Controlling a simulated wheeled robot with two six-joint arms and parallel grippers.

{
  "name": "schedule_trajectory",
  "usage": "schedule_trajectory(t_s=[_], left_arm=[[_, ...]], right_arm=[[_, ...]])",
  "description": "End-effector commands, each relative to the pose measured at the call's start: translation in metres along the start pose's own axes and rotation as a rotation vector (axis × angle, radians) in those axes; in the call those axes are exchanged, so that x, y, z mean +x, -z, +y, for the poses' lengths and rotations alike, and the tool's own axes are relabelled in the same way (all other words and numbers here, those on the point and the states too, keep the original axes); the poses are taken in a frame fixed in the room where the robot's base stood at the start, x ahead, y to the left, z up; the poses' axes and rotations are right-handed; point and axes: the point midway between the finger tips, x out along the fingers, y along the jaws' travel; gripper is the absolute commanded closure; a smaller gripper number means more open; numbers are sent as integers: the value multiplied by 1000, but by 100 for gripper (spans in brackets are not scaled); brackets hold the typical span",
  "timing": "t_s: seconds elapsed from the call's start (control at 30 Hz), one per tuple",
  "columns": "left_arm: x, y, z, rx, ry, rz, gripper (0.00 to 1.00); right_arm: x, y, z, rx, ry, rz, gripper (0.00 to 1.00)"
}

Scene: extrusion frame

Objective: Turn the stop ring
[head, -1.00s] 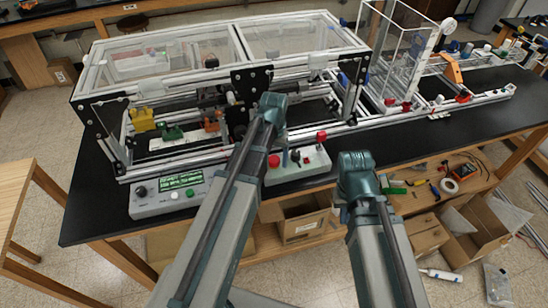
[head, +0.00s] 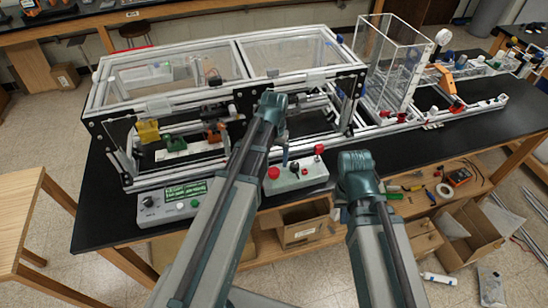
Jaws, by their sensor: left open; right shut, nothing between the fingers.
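No stop ring can be made out for certain at this size. A pale control box (head: 298,182) on the bench's front edge carries a red mushroom button (head: 273,174) and a red-topped knob (head: 319,149). My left gripper (head: 285,152) is behind its wrist, just above and behind this box; its fingers are small and partly hidden, and it is open. My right gripper (head: 338,213) is mostly hidden by its wrist, in front of the bench edge at the box's right; it is shut and empty.
A clear-lidded extrusion enclosure (head: 238,82) stands behind the control box, with yellow, green and orange parts inside. A grey display box (head: 165,207) is at left. A tall clear box (head: 395,60) stands at right. Bare black benchtop (head: 420,145) lies at right; cartons are below.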

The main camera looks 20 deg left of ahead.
Motion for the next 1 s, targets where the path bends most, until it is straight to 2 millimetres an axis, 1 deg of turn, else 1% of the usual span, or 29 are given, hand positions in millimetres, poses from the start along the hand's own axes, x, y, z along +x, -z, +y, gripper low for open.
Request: schedule_trajectory(t_s=[0.03, 0.3, 0.4, 0.57, 1.0], left_arm=[[-16, 0, 0, 0, 0, 0, 19], [-57, 0, 0, 0, 0, 0, 19], [-68, 0, 0, 0, 0, 0, 19], [-75, 0, 0, 0, 0, 0, 19], [-74, 0, 0, 0, 0, 0, 19]], right_arm=[[-16, -1, 2, 2, 1, 0, 100], [-57, -3, 5, 11, 2, 0, 100], [-68, -4, 6, 12, 3, 0, 100], [-75, -4, 7, 14, 3, -1, 100], [-74, -4, 7, 14, 3, -1, 100]])
